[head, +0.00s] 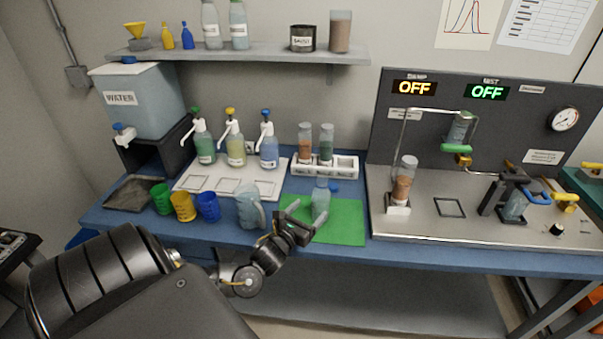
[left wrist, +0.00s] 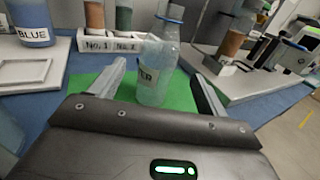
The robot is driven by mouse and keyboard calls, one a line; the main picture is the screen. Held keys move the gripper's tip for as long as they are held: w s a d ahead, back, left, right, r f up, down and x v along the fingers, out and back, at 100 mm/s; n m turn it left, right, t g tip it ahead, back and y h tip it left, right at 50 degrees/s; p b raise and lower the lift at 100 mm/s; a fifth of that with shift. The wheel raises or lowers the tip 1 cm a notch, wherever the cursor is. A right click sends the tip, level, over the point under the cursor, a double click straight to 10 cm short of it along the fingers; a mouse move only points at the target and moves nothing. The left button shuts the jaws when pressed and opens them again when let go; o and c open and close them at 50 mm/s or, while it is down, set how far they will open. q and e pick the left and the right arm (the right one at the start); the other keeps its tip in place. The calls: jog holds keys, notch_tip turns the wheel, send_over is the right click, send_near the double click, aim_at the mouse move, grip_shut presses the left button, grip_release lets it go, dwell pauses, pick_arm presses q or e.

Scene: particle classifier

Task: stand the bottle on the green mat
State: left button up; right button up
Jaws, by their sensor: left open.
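The bottle (head: 320,195) is clear, pale blue and upright, and it appears to stand on the back part of the green mat (head: 345,225). My left gripper (head: 302,216) is open just in front of the bottle, above the mat. In the left wrist view the open fingers (left wrist: 158,76) are on either side of the bottle, with gaps visible. My right gripper is not in view.
A clear pitcher (head: 250,209) stands left of the mat, near my left gripper. Green, yellow and blue cups (head: 183,206) stand farther left. A white rack (head: 345,168) with two filled tubes is behind the bottle. The metal apparatus base (head: 450,228) borders the mat's right. The mat's front right is clear.

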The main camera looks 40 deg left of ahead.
pick_arm(q)
jog(key=shift+s+d, duration=0.2)
jog(key=shift+s, duration=0.75)
jog(key=shift+s+d, duration=0.15)
jog(key=shift+s, duration=0.75)
